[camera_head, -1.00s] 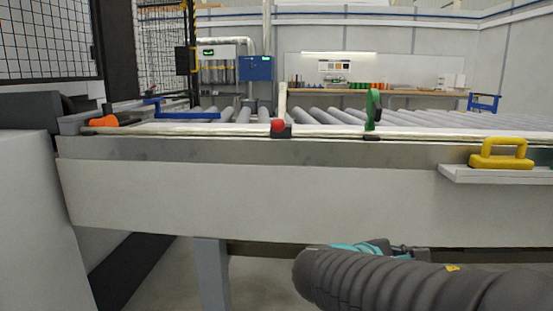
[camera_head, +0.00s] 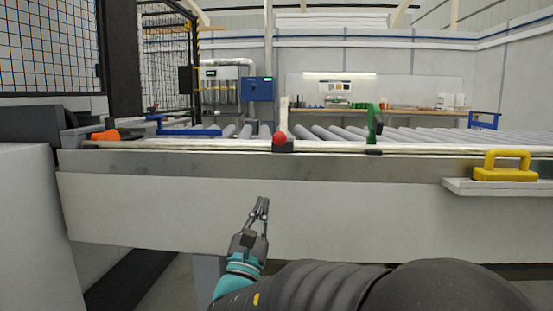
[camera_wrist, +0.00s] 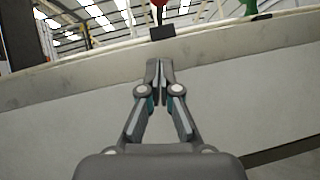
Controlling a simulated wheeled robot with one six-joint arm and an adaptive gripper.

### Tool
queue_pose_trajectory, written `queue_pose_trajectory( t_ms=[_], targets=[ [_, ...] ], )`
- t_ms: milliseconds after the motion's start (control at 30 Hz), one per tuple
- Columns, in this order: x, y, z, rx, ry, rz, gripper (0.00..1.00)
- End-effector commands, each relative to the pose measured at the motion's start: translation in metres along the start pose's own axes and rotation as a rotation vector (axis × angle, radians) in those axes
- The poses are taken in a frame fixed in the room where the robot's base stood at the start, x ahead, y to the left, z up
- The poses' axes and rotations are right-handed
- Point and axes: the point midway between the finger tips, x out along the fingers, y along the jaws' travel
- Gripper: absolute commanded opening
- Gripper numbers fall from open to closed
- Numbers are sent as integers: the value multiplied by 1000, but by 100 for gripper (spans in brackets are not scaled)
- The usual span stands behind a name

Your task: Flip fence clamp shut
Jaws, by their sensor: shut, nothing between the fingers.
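A red ball knob (camera_head: 280,139) sits at a black block (camera_head: 283,148) on the table's front rail, with a pale upright bar (camera_head: 284,115) just behind it; this looks like the fence clamp, but its lever is hard to make out. In the wrist view the red knob (camera_wrist: 158,2) is cut by the top edge, above the black block (camera_wrist: 163,33). My gripper (camera_head: 263,202) is shut and empty in front of the grey side panel, below and slightly left of the knob, apart from it. In the wrist view its fingertips (camera_wrist: 160,66) point up towards the block.
A green upright part (camera_head: 374,122) stands on the rail to the right. An orange part (camera_head: 105,135) and a blue bar (camera_head: 190,132) are at left. A yellow handled tool (camera_head: 505,166) rests on a ledge at right. Rollers (camera_head: 340,133) run behind the rail.

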Motion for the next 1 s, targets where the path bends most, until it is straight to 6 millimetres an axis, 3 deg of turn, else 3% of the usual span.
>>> queue_pose_trajectory(
  t_ms=[267, 733, 1000],
  targets=[
    [16, -1, 1, 0, -1, -3, 0],
    [101, -1, 1, -1, 0, -3, 0],
    [124, -1, 24, 1, 0, -2, 0]
  ],
)
